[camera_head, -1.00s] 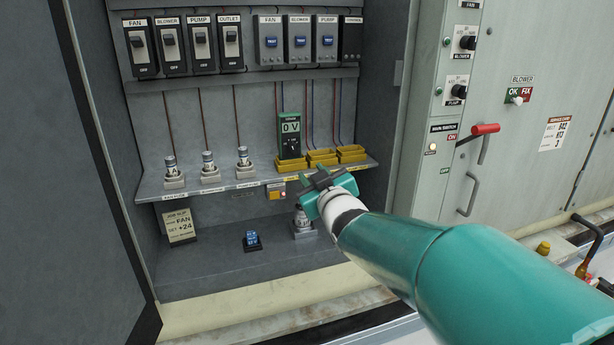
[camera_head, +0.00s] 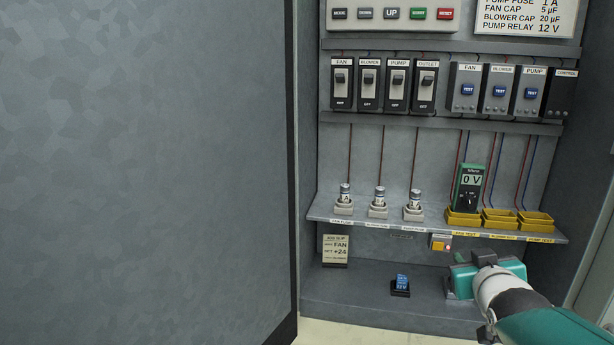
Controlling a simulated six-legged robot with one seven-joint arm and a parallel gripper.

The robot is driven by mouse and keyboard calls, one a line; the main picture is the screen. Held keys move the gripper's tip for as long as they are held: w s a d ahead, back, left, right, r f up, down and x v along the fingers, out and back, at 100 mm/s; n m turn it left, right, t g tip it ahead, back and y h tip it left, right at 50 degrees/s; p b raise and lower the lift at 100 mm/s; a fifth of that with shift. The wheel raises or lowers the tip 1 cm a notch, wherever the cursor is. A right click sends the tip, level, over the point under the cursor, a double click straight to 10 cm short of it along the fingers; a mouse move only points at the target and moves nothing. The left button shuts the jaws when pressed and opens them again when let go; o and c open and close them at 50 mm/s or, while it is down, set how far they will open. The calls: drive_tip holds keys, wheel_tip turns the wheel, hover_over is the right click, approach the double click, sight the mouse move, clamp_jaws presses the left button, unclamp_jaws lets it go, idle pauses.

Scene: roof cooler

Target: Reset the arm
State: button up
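My gripper (camera_head: 482,268) shows at the lower right in the head view, as a teal block at the end of my white and teal arm. It is in front of the cabinet's lower bay, below the yellow trays (camera_head: 500,221). Its fingers point away from the camera and are hidden by its own body, so I cannot tell open from shut. I see nothing held in it.
The shelf (camera_head: 330,213) carries three fuses in holders and a green meter (camera_head: 467,186) reading 0 V. A blue relay (camera_head: 401,284) and a job slip (camera_head: 335,250) are in the lower bay. The grey cabinet door (camera_head: 150,170) fills the left.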

drive_tip(key=s+a+f+g+y, duration=0.1)
drive_tip(key=s+a+f+g, duration=0.3)
drive_tip(key=s+a, duration=0.4)
drive_tip(key=s+a+f+g+y, duration=0.2)
drive_tip(key=s+a+f+g, duration=0.2)
drive_tip(key=s+a, duration=0.5)
drive_tip(key=shift+s+f+g+y, duration=0.3)
drive_tip(key=shift+s+f+g, duration=0.15)
drive_tip(key=shift+s, duration=0.4)
